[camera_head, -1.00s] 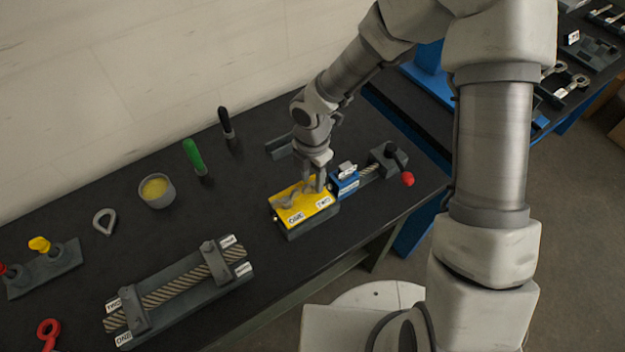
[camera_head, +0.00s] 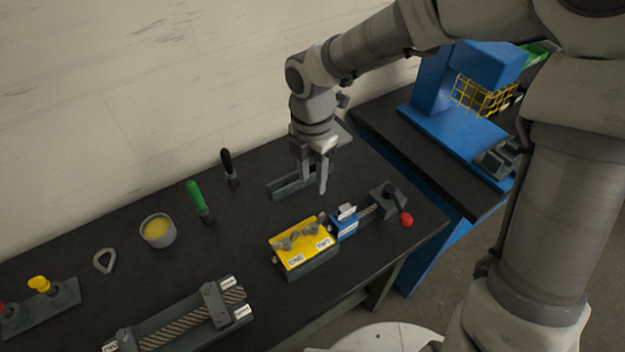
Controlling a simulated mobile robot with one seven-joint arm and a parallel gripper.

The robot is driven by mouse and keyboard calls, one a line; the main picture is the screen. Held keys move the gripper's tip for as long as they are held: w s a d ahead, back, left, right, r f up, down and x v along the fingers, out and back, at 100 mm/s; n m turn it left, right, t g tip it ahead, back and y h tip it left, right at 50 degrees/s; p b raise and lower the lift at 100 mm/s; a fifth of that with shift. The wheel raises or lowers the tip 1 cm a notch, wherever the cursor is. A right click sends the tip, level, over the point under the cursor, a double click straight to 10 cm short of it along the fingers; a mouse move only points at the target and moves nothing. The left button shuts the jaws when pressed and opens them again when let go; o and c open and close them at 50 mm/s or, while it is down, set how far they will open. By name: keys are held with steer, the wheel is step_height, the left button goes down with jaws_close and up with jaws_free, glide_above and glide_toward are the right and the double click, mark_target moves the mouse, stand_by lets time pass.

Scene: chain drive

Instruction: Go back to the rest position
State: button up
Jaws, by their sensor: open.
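My gripper (camera_head: 314,188) hangs from my arm over the black workbench, fingers pointing down, open and with nothing seen between the fingers. It is above and behind the yellow block (camera_head: 301,242), apart from it. The yellow block carries labels reading ONE and TWO, and grey metal pieces lie on its top. A grey angled bracket (camera_head: 284,189) lies on the bench behind the gripper, partly hidden by it.
A blue vise-like slide (camera_head: 346,222) with a red-knobbed handle (camera_head: 406,218) adjoins the yellow block. A rope fixture (camera_head: 180,325), a yellow-filled cup (camera_head: 157,231), green (camera_head: 198,198) and black (camera_head: 229,166) handled tools stand left. A blue press (camera_head: 445,110) stands right.

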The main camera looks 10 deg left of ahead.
stand_by(0.4)
steer(key=w+d+r+m+t+h+b, duration=0.1)
steer(key=w+d+r+m+t+b, duration=0.25)
steer(key=d+r+m+t, duration=0.65)
steer(key=s+d+m+g, duration=0.1)
steer(key=s+d+m, duration=0.1)
steer(key=s+m, duration=0.3)
steer(key=s+d+r+m+g, duration=0.1)
steer(key=s+d+m+g, duration=0.1)
steer(key=s+m, duration=0.4)
steer(key=s+d+m+g+y, duration=0.1)
steer(key=s+d+m, duration=0.3)
steer(key=s+m, duration=0.2)
steer(key=shift+s+d+r+m+b, duration=0.25)
steer(key=shift+r+m+b, duration=0.15)
steer(key=shift+m, duration=0.2)
steer(key=shift+w, duration=0.1)
